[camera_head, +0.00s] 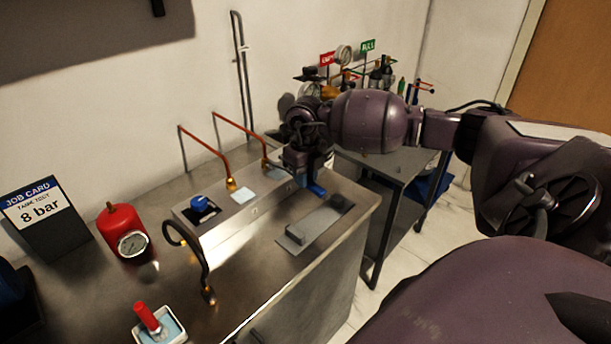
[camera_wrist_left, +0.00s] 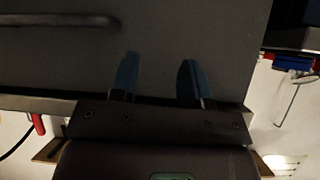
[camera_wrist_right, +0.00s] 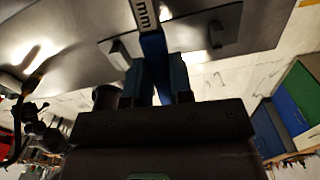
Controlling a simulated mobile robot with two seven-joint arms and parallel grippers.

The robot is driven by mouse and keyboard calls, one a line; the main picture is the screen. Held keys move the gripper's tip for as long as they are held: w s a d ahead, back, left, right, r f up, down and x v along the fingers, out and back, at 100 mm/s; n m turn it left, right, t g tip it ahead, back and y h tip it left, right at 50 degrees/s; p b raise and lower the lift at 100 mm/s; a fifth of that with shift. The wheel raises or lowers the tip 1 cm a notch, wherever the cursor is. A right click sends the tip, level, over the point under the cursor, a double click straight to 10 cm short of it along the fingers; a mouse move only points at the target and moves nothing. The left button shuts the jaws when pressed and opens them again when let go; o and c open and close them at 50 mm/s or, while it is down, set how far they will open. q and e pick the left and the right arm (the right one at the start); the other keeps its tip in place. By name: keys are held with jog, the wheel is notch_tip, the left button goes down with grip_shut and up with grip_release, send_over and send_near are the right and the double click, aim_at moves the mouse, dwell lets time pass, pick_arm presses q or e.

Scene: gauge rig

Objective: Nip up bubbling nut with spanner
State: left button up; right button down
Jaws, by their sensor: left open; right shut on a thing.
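My right gripper (camera_head: 307,172) is shut on a blue-handled spanner (camera_wrist_right: 152,45) over the back right of the steel bench. In the right wrist view the gripper (camera_wrist_right: 155,85) has the blue handle between its fingers, and a pale label ending in "mm" shows. The spanner's jaw is not clear. Brass nuts sit at the ends of copper pipes, one (camera_head: 231,184) left of the gripper and one (camera_head: 265,162) behind it. Another brass fitting (camera_head: 208,295) ends the black hose. I see no bubbles. My left gripper (camera_wrist_left: 160,75) is open and empty before a dark panel.
A red gauge (camera_head: 122,230), a job card (camera_head: 42,212) reading 8 bar and a dish (camera_head: 160,330) with a red-handled brush stand on the left. A blue knob (camera_head: 200,203) tops the manifold. A spanner rest (camera_head: 300,240) lies at the right edge. A side table (camera_head: 400,165) stands behind.

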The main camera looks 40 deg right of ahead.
jog(key=shift+w+f+b, duration=0.2)
jog(key=shift+f+b, duration=0.15)
jog(key=shift+f, duration=0.3)
jog(key=shift+w+f+b, duration=0.35)
jog(key=shift+f+b, duration=0.2)
jog(key=shift+f, duration=0.3)
pick_arm(q)
jog(key=f, duration=0.3)
jog(key=shift+s, duration=0.3)
jog(key=shift+w+r, duration=0.15)
pick_arm(e)
jog(key=shift+w, duration=0.15)
jog(key=shift+w+b, duration=0.5)
jog(key=shift+w, duration=0.5)
pick_arm(q)
jog(key=shift+s+f+g, duration=0.15)
jog(key=shift+s+f, duration=0.1)
jog(key=shift+f, duration=0.3)
jog(key=shift+s+f+g, duration=0.15)
jog(key=shift+s+f, duration=0.1)
jog(key=shift+f, duration=0.25)
jog(key=shift+w+r, duration=0.2)
pick_arm(e)
jog(key=shift+r, duration=0.1)
